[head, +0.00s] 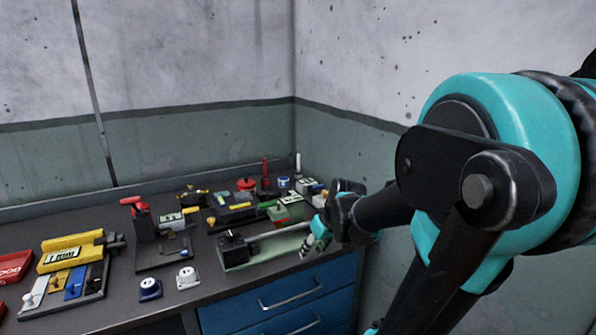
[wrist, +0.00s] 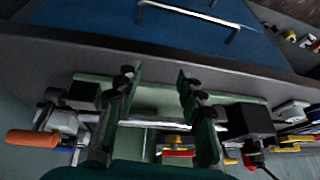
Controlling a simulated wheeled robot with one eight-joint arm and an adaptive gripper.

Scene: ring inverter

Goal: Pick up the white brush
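I cannot pick out a white brush with certainty. A slim white upright piece (head: 298,163) stands at the back right corner of the bench in the head view; its kind is too small to tell. My gripper (head: 312,240) is over the right front part of the bench. In the wrist view my gripper (wrist: 156,88) is open, its two fingers apart with nothing held between them. Behind and between the fingers lies a green fixture (wrist: 150,95) with a pale rod (wrist: 155,124) across it. The fixture also shows in the head view (head: 265,252); my gripper hides its right end.
The dark bench (head: 120,290) is crowded with tools and fixtures. A yellow device (head: 70,252) and red bins (head: 14,267) stand at the left. Two small knobbed pieces (head: 187,277) lie near the front edge. Blue drawers (head: 290,305) are below. Walls meet behind the bench.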

